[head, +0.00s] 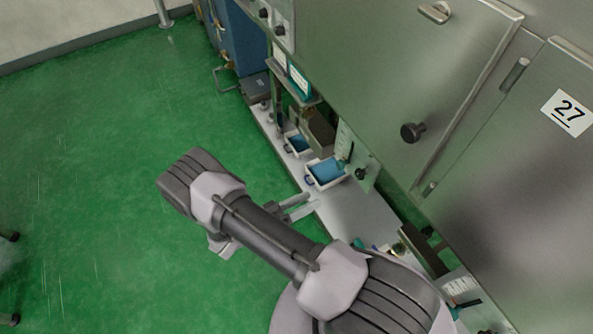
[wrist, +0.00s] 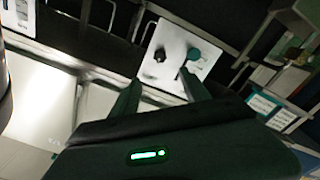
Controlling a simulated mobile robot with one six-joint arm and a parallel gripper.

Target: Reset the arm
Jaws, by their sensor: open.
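My gripper (head: 311,202) is at the end of my bent grey arm, over the edge of the narrow white bench (head: 350,212) in the head view. Its two fingers are apart, with nothing between them. The fingers look apart from the panel. My arm hides part of the bench and floor in the head view.
A white tray with a blue inside (head: 326,171) stands on the bench beyond my gripper, with a smaller one (head: 298,143) farther along. Steel cabinet doors (head: 400,75) rise above on the right. The green floor (head: 90,190) on the left is mostly clear.

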